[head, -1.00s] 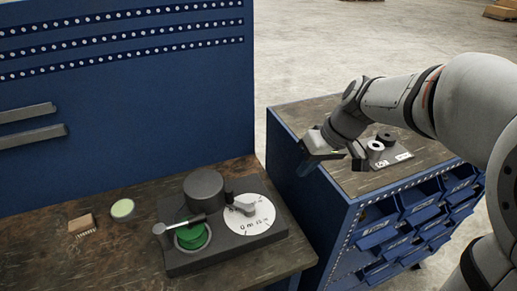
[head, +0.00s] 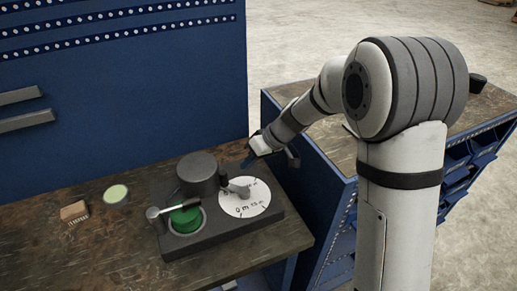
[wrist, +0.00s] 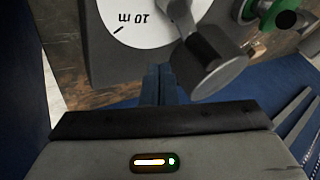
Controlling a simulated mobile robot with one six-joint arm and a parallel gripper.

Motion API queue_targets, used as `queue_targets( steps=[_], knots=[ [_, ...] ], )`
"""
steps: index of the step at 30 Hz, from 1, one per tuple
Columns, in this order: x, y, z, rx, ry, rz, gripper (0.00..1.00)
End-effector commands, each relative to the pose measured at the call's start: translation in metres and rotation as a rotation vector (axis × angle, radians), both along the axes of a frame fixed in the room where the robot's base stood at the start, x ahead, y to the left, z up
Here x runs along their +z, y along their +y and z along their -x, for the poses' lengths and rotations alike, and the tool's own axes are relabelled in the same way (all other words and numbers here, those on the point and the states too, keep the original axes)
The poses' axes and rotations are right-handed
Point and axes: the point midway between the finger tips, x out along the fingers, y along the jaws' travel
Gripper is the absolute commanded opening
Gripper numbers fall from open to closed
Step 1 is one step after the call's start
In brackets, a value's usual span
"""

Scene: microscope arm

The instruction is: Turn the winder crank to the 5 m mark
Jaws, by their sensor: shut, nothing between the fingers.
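The winder has a dark grey base (head: 235,229) on the wooden bench. Its white dial (head: 253,204) bears printed metre marks; "0 m" faces the front. In the wrist view the dial (wrist: 125,22) shows "10 m" and a black tick. A grey crank arm (head: 240,187) lies across the dial, with a dark upright knob at its left end. In the wrist view the crank (wrist: 221,76) is close, just right of the fingertips. My gripper (head: 248,161) is shut and empty behind the dial; its blue fingers (wrist: 158,83) show together, apparently apart from the crank.
A pale green disc (head: 115,194) and a small wooden block (head: 74,211) lie left. A blue drawer cabinet (head: 325,190) stands right; a blue panel rises behind.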

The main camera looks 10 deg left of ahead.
Motion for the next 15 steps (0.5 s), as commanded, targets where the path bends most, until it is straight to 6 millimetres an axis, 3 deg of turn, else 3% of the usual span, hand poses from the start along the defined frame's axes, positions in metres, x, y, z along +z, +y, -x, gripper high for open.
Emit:
queue_targets(
  steps=[6, 15],
  knots=[
    [0.002, 0.023, 0.021, 0.002, 0.000, 0.000, 0.00],
    [0.000, 0.030, 0.028, 0.001, 0.000, 0.001, 0.00]
  ],
)
